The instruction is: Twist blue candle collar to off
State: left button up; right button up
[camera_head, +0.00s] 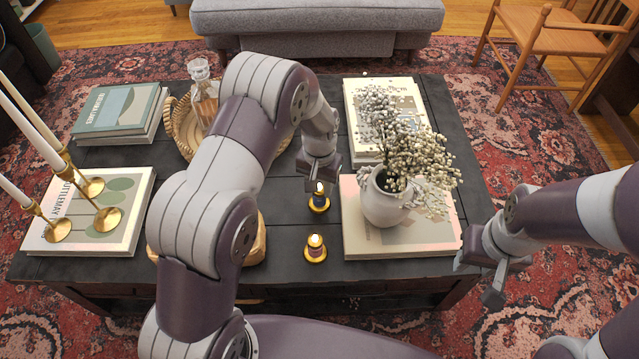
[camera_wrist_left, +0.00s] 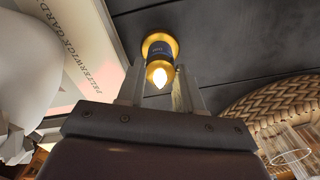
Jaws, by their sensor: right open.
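The blue candle (camera_head: 319,198) stands upright on the dark coffee table, with a gold base and a lit tip. My left gripper (camera_head: 318,174) is just behind and above it in the head view. In the left wrist view the blue collar (camera_wrist_left: 159,51) shows between the finger ends of my left gripper (camera_wrist_left: 160,72). The fingers are apart, with a gap visible on each side of the candle; whether either touches is unclear. My right gripper (camera_head: 480,280) is open and empty off the table's right end.
A second lit candle (camera_head: 315,248) stands nearer the front edge. A white flower vase (camera_head: 385,199) sits on a book (camera_head: 400,240) to the right. A woven tray (camera_head: 181,135) with a decanter (camera_head: 203,92) is behind my left arm. Brass candlesticks (camera_head: 108,219) stand on the left book.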

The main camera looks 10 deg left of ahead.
pick_arm(q)
jog(key=c, duration=0.4)
jog(key=shift+c, duration=0.2)
